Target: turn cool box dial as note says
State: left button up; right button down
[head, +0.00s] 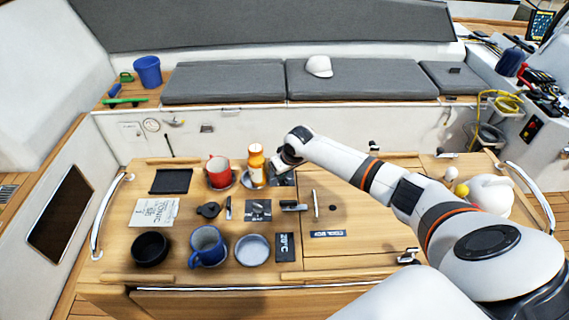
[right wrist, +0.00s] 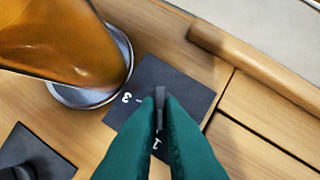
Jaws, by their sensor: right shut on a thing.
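My right gripper (head: 278,165) reaches from the right over the far side of the wooden table. In the right wrist view its green fingers (right wrist: 161,100) are shut on a small dark knob (right wrist: 160,94). The knob stands on a dark dial plate (right wrist: 132,86) with white marks; a 3 and a 1 show, the rest is covered by the fingers. The plate's edge (head: 286,181) shows below the gripper in the head view. A "COOL BOX" label (head: 328,234) lies nearer the front, beside a dark "20°C" plate (head: 285,247). My left gripper is out of view.
A red mug (head: 219,172), blue mug (head: 207,245), printed paper (head: 154,212) and black bowl (head: 151,248) are further left. The table's right half (head: 365,215) is mostly clear.

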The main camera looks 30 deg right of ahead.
jog(key=shift+r+m+p, duration=0.1)
jog(key=shift+m+p, duration=0.35)
jog(key=shift+m, duration=0.15)
jog(key=shift+h, duration=0.3)
jog(key=c, duration=1.5)
grip_release()
jog(key=shift+c, duration=0.2)
jog(key=b+v, duration=0.3)
jog(key=v, duration=0.9)
